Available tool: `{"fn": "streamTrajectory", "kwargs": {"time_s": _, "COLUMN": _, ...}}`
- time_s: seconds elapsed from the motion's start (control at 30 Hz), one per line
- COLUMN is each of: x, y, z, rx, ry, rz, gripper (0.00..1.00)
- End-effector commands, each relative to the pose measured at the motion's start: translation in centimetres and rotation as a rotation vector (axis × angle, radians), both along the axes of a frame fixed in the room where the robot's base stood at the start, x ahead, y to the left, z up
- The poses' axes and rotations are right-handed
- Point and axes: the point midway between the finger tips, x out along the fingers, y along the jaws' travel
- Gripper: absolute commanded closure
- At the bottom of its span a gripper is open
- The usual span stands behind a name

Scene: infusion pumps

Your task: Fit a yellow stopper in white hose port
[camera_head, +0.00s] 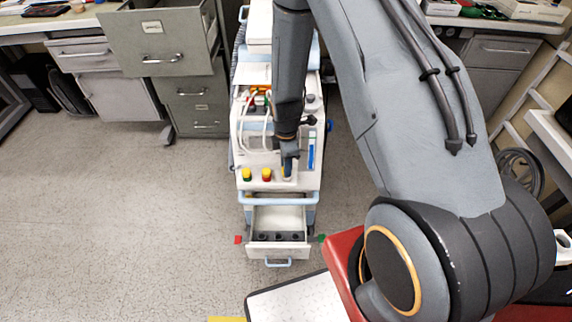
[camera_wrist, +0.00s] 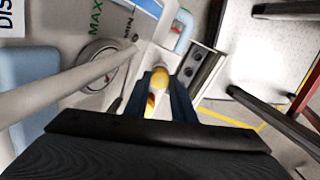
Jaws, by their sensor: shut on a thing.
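My gripper (camera_head: 289,160) points down at the front of the white pump cart, over the rightmost port position. In the wrist view my gripper (camera_wrist: 156,100) is shut on a yellow stopper (camera_wrist: 159,77) held between its dark fingers. The white hose port (camera_head: 287,175) shows only in part under the fingertips; I cannot tell whether the stopper is in it or just above it. To its left stand a yellow stopper on a red port (camera_head: 266,174) and a yellow stopper on a green port (camera_head: 247,174).
White hoses (camera_head: 243,110) loop on the cart left of my arm and cross the wrist view's left side. A blue handle (camera_head: 278,199) runs below the ports. An open drawer (camera_head: 278,250) has dark round sockets. Floor at left is clear.

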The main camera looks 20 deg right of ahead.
Motion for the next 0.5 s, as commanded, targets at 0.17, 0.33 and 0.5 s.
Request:
{"fn": "streamTrajectory", "kwargs": {"time_s": 0.17, "x": 0.00, "y": 0.00, "z": -0.48, "rx": 0.000, "ry": 0.000, "rz": 0.000, "gripper": 1.00}}
{"fn": "streamTrajectory", "kwargs": {"time_s": 0.33, "x": -0.02, "y": 0.00, "z": -0.87, "rx": 0.000, "ry": 0.001, "rz": 0.000, "gripper": 1.00}}
{"fn": "streamTrajectory", "kwargs": {"time_s": 0.5, "x": -0.02, "y": 0.00, "z": -0.88, "rx": 0.000, "ry": 0.001, "rz": 0.000, "gripper": 0.57}}
